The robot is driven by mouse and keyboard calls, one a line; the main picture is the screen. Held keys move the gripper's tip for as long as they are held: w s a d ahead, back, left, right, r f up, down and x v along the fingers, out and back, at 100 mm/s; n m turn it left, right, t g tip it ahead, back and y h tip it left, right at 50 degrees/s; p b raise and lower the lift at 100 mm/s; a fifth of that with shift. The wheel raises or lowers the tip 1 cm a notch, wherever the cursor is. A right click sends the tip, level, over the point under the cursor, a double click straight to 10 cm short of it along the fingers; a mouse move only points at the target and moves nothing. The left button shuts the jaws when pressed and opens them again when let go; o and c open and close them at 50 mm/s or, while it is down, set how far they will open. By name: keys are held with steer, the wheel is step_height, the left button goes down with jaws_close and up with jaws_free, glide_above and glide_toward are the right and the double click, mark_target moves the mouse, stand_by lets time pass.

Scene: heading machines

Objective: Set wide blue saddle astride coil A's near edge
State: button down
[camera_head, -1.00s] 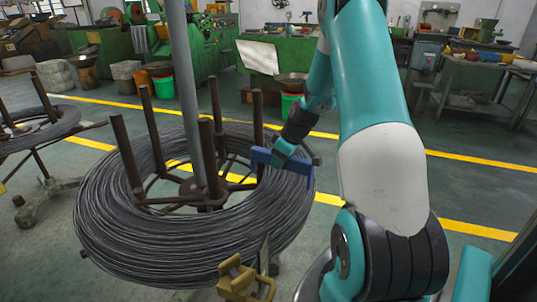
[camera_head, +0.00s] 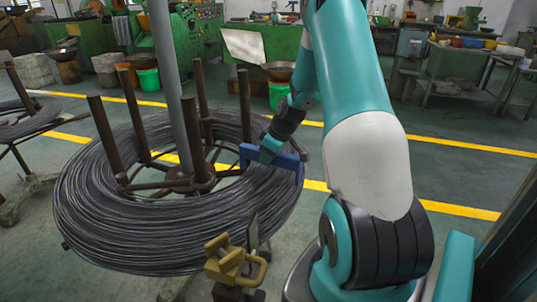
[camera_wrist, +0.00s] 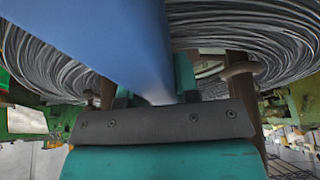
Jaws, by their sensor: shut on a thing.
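The wide blue saddle (camera_head: 285,160) is held in my gripper (camera_head: 270,148) at the right side of the large wire coil (camera_head: 100,222). In the head view the saddle overlaps the coil's right edge, with one leg hanging down at its right end. I cannot tell whether it touches the wire. In the wrist view the saddle (camera_wrist: 95,35) fills the upper left, close to the camera, and the coil (camera_wrist: 245,40) shows behind it. My gripper (camera_wrist: 155,95) is shut on the saddle; its fingertips are mostly hidden by it.
Brown posts (camera_head: 104,135) and a grey pole (camera_head: 170,80) rise inside the coil. A yellow clamp-like fixture (camera_head: 228,258) stands at the coil's front right. Another coil (camera_head: 25,125) is at the far left. Open floor lies behind, with green machines and a workbench (camera_head: 465,65) beyond.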

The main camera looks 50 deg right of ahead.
mark_target(268, 174)
steer(key=shift+f+b, duration=1.2)
steer(key=shift+f, duration=0.8)
steer(key=c, duration=0.8)
jaws_free()
steer(key=shift+r, duration=0.1)
steer(key=p+v, duration=0.2)
steer(key=v, duration=1.5)
steer(key=shift+s, duration=0.15)
step_height(268, 174, up, 7)
steer(key=p, duration=0.6)
steer(key=shift+r, duration=0.1)
